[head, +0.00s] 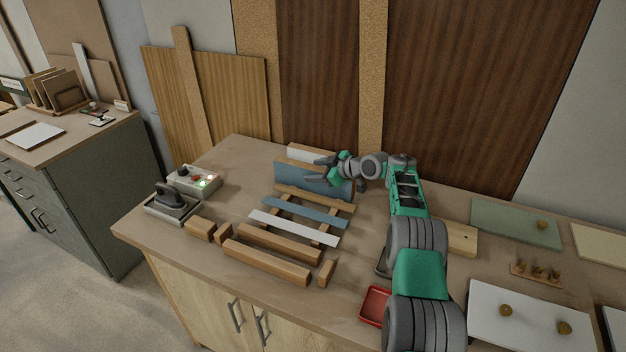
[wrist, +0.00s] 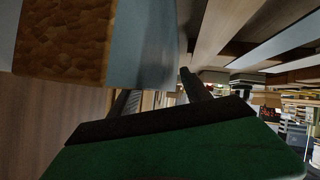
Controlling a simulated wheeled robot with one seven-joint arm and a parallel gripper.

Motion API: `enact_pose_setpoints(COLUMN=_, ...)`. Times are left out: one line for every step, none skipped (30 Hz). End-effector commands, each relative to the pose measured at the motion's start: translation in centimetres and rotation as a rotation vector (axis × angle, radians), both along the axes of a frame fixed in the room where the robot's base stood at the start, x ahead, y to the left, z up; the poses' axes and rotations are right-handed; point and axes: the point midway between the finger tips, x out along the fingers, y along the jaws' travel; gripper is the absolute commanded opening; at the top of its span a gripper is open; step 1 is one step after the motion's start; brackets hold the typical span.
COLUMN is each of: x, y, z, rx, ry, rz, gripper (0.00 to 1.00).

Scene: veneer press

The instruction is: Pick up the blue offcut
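Two blue pieces show in the head view, and I cannot tell for sure which is the offcut. A blue board (head: 290,174) stands on edge at the back of a slatted rack; a flat blue strip (head: 300,212) lies across the rack's rails. My gripper (head: 314,170) is at the upright board, its two fingers apart and overlapping the board's upper part. In the wrist view, a blue-grey face (wrist: 146,45) with a rough brown edge is very close, above the spread fingers (wrist: 158,92). Whether the fingers touch it, I cannot tell.
A white strip (head: 293,227) and wooden strips lie on the rack. Wooden blocks (head: 268,262) are in front. A control box (head: 194,180) stands left, a red tray (head: 375,305) at the front edge. Large panels (head: 318,70) lean behind the bench.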

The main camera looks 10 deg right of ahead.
Motion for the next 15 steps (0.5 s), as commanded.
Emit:
enact_pose_setpoints(x=-0.01, y=-0.01, z=0.0, rx=0.0, ry=0.0, rz=0.0, gripper=0.51)
enact_pose_setpoints(x=-0.01, y=-0.01, z=0.0, rx=0.0, ry=0.0, rz=0.0, gripper=0.49)
enact_pose_setpoints(x=-0.01, y=-0.01, z=0.0, rx=0.0, ry=0.0, rz=0.0, gripper=0.45)
enact_pose_setpoints(x=-0.01, y=-0.01, z=0.0, rx=0.0, ry=0.0, rz=0.0, gripper=0.43)
enact_pose_setpoints(x=-0.01, y=-0.01, z=0.0, rx=0.0, ry=0.0, rz=0.0, gripper=0.41)
enact_pose_setpoints(x=-0.01, y=0.0, z=0.0, rx=0.0, ry=0.0, rz=0.0, gripper=0.37)
enact_pose_setpoints(x=-0.01, y=-0.01, z=-0.01, rx=0.0, ry=0.0, rz=0.0, gripper=0.35)
enact_pose_setpoints(x=-0.01, y=-0.01, z=-0.01, rx=0.0, ry=0.0, rz=0.0, gripper=0.32)
enact_pose_setpoints(x=-0.02, y=0.0, z=-0.02, rx=0.001, ry=0.001, rz=0.0, gripper=0.29)
enact_pose_setpoints(x=-0.02, y=-0.01, z=-0.03, rx=0.001, ry=0.001, rz=0.0, gripper=0.27)
enact_pose_setpoints(x=-0.02, y=0.0, z=-0.03, rx=0.001, ry=0.001, rz=0.0, gripper=0.24)
enact_pose_setpoints(x=-0.03, y=-0.01, z=-0.04, rx=0.0, ry=0.002, rz=0.0, gripper=0.21)
enact_pose_setpoints(x=-0.03, y=0.01, z=-0.05, rx=0.0, ry=0.002, rz=0.0, gripper=0.18)
enact_pose_setpoints(x=-0.02, y=0.0, z=-0.06, rx=0.0, ry=0.002, rz=0.0, gripper=0.16)
enact_pose_setpoints(x=-0.03, y=0.0, z=-0.07, rx=0.0, ry=0.002, rz=0.0, gripper=0.13)
